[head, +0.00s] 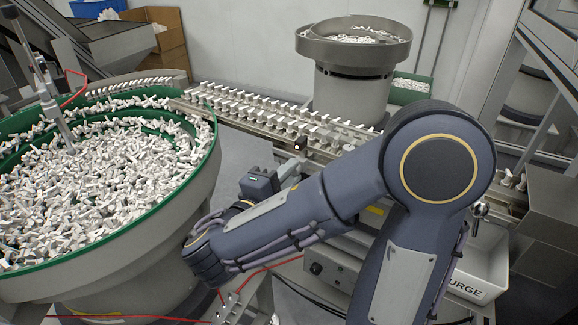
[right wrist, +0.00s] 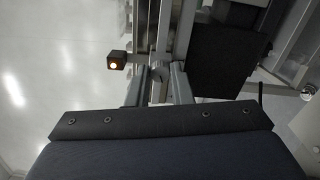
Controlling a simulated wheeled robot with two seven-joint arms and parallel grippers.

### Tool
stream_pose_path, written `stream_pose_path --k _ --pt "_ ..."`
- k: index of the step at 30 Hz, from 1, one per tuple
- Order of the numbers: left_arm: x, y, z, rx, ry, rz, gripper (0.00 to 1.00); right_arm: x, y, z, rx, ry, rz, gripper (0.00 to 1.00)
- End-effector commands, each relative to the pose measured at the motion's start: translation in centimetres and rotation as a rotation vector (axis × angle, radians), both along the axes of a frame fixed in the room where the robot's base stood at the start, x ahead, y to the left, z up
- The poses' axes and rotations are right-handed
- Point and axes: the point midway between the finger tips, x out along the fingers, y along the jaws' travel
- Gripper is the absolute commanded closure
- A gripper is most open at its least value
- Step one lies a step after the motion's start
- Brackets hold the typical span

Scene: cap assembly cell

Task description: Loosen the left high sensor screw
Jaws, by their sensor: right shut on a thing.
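My right gripper (right wrist: 158,80) has its two fingers on either side of a round grey metal knob (right wrist: 159,73), shut on it; this looks like the sensor screw. A small dark sensor block (right wrist: 116,62) with a lit orange-white face sits just left of the knob in the right wrist view. In the head view my right gripper (head: 289,170) reaches up to the near side of the feed rail, below a small dark block (head: 300,143). The screw is too small or hidden to make out there. My left gripper is not in view.
A large green-rimmed bowl (head: 212,165) full of white parts stands at left, close to my right wrist. The feed rail (head: 240,118) carries rows of white parts towards the right. A second bowl feeder (head: 350,95) stands behind. A white purge bin (head: 486,262) is at lower right.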

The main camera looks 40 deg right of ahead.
Motion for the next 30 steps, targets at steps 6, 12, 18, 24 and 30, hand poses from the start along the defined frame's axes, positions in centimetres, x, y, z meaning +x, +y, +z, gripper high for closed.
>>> stream_pose_path --k 6,12,18,24,30 --pt "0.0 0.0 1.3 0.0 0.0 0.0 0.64 0.0 0.0 0.1 -0.043 0.115 0.0 1.0" --pt "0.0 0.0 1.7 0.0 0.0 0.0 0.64 0.0 0.0 0.0 -0.065 0.17 0.001 1.0" --pt "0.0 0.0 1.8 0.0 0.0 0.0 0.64 0.0 0.0 -0.1 -0.072 0.19 0.001 1.0" --pt "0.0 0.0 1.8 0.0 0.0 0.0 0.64 0.0 0.0 -0.2 -0.073 0.191 0.001 1.0" --pt "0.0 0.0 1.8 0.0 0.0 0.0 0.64 0.0 0.0 -0.2 -0.072 0.19 0.001 0.72"
